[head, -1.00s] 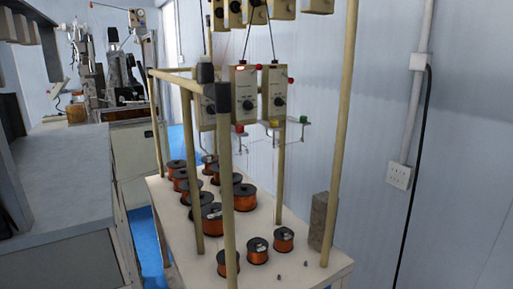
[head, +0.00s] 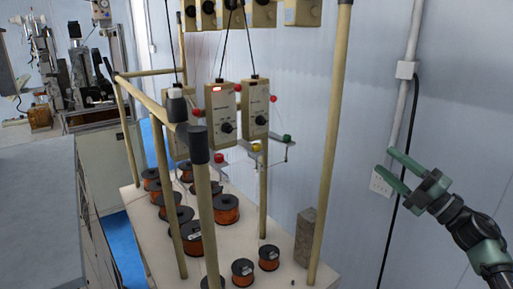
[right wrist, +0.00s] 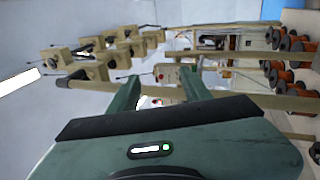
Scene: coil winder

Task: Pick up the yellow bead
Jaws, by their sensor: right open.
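The yellow bead (head: 256,147) is small and round. In the head view it sits on a thin bracket under the hanging control boxes, between a red bead (head: 215,155) and a green bead (head: 287,137). My right gripper (head: 384,160) is open and empty, in the air to the right of the rack and well apart from the yellow bead. In the right wrist view its two fingers (right wrist: 161,76) spread toward the control boxes. I cannot make out the yellow bead surely there. My left gripper is not in view.
A wooden post (head: 332,150) stands between my right gripper and the beads. Control boxes (head: 221,115) hang on cords above the bench. Several copper wire spools (head: 192,238) and a grey block (head: 305,235) stand on the bench. A wall with a conduit (head: 405,70) is at the right.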

